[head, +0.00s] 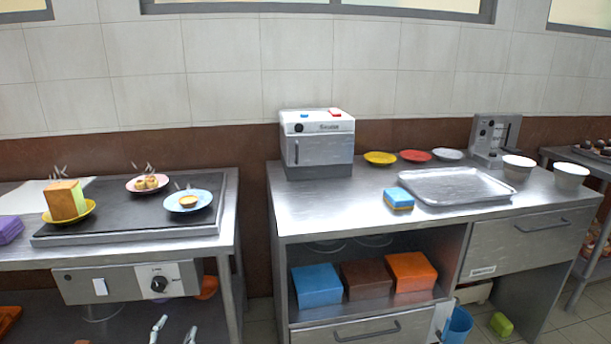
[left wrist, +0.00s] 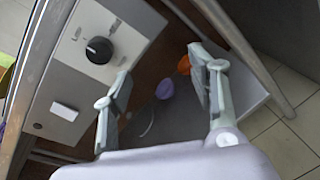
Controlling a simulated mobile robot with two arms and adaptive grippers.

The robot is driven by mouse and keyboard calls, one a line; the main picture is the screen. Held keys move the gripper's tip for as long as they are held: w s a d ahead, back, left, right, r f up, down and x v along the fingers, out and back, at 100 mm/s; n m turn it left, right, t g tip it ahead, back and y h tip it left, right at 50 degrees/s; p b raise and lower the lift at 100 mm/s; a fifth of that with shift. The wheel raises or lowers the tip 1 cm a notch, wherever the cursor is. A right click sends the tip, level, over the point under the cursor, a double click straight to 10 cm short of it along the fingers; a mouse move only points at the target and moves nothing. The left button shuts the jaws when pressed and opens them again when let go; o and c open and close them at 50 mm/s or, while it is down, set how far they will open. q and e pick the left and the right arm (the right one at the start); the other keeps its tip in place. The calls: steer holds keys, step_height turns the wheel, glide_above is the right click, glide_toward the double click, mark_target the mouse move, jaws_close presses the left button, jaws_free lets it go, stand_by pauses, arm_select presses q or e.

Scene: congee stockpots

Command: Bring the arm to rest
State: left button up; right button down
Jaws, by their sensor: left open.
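My left gripper (head: 173,330) shows at the bottom edge of the head view, in front of and below the left counter with the griddle (head: 110,215). Its two pale fingers stand apart with nothing between them. In the left wrist view the open fingers (left wrist: 158,85) point toward the lower shelf area under the counter. The control panel (left wrist: 85,60) with its black knob (left wrist: 99,50) is to the left of the fingers there. The gripper touches nothing that I can see. My right gripper does not show in either view.
Plates with food stand on the griddle, including a blue plate (head: 188,201). The right counter carries a white machine (head: 318,140), a metal tray (head: 455,187) and a sponge (head: 398,199). Boxes, including a blue box (head: 316,286), sit on its shelf. Tiled floor (left wrist: 285,150) shows at right.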

arm_select(q)
steer(key=s+d+f+m+g+h, duration=0.2)
steer(key=s+d+f+m+g, duration=0.4)
steer(key=s+f+m, duration=0.65)
steer(key=s+d+f+m+g+h, duration=0.2)
steer(key=s+d+f+m+g, duration=0.2)
steer(key=s+d+f+m, duration=0.6)
steer(key=s+a+f+m+g+p, duration=0.1)
steer(key=s+p, duration=0.4)
steer(key=s, duration=0.5)
steer(key=s+a+f+m+g+y+p, duration=0.1)
steer(key=s+f+m+p, duration=0.3)
steer(key=s, duration=0.6)
steer(key=s+a+f+m+g+p, duration=0.2)
steer(key=s+m+p, duration=0.3)
steer(key=s, duration=0.5)
steer(key=shift+s+a+f+g+y+p, duration=0.15)
steer(key=shift+s+f+g+y+p, duration=0.2)
steer(key=shift+f+g+p, duration=0.55)
steer(key=shift+s+r+t, duration=0.1)
steer(key=shift+t, duration=0.2)
steer(key=shift+c, duration=0.3)
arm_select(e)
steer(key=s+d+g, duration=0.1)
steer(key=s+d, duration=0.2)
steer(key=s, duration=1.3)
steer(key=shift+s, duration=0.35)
